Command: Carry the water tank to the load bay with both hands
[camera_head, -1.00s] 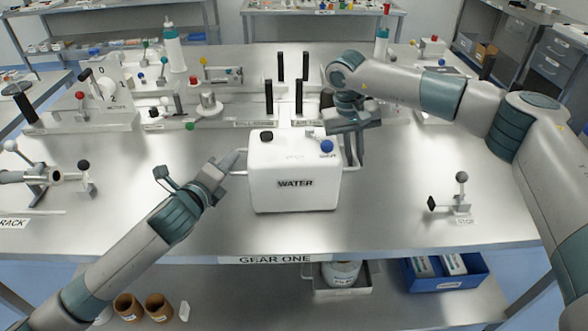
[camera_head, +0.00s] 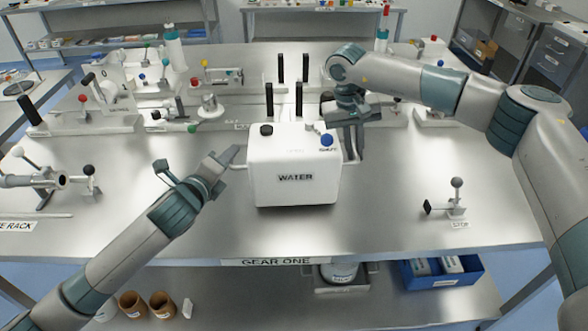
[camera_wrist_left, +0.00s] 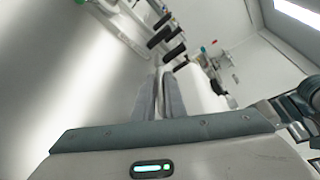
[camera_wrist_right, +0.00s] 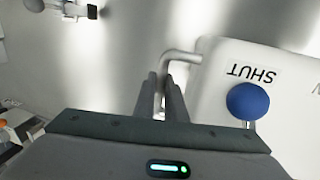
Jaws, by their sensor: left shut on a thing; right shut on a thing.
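The white water tank (camera_head: 294,178), marked WATER, is upright near the middle of the bench, with a black cap and a blue knob on top. Its side handles stick out left and right. My left gripper (camera_head: 233,160) is shut on the left handle; in the left wrist view its fingers (camera_wrist_left: 160,95) are close together by the tank's white side. My right gripper (camera_head: 352,150) is shut on the right handle (camera_wrist_right: 168,75), which shows between its fingers in the right wrist view. Whether the tank's base touches the bench is unclear. I cannot tell which spot is the load bay.
Several black posts (camera_head: 299,97) stand just behind the tank, with labels partly hidden by it. A lever fixture (camera_head: 455,203) marked STOP stands right. Valve fixtures (camera_head: 60,180) stand left. Bench surface (camera_head: 390,215) is clear around the tank's front and right.

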